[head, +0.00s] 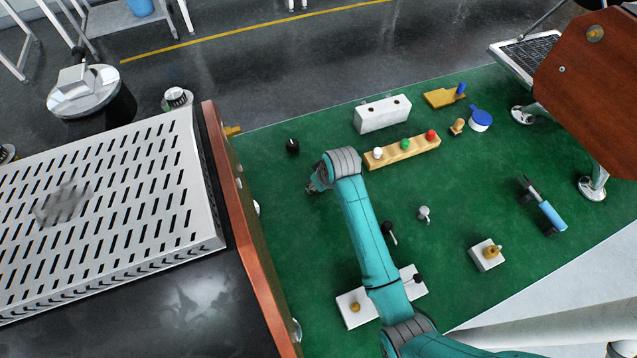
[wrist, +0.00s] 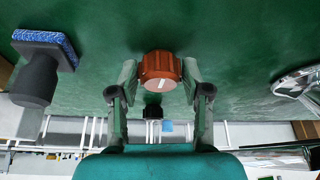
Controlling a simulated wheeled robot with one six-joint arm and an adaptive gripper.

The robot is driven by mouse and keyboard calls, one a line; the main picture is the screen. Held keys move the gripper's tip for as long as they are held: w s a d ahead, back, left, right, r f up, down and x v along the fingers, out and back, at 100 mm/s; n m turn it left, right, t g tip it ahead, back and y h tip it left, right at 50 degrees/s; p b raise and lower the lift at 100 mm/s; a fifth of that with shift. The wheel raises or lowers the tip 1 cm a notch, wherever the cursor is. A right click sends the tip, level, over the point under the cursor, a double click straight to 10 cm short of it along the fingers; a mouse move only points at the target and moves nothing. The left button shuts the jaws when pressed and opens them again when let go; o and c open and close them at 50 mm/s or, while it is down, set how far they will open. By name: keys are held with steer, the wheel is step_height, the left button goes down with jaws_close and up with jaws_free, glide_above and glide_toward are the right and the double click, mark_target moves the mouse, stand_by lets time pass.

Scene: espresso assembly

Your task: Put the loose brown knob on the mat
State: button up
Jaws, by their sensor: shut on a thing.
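The brown knob (wrist: 160,68) is reddish-brown with a ribbed side and a pale line on its face. In the wrist view it sits between the two fingers of my gripper (wrist: 161,76), which are shut on it. In the head view my gripper (head: 318,184) is low over the left part of the green mat (head: 300,225), and the knob is hidden there. The mat also fills the top of the wrist view (wrist: 110,30). I cannot tell whether the knob touches the mat.
A black knob (head: 292,146) lies left of my gripper. A wooden strip with coloured knobs (head: 403,151) and a white block (head: 383,114) stand to the right. The machine's wooden side panel (head: 245,225) edges the mat at left. Bare mat lies between panel and arm.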

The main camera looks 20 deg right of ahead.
steer(key=o, duration=1.2)
steer(key=shift+f, duration=0.1)
steer(key=shift+o, duration=0.2)
steer(key=v, duration=1.2)
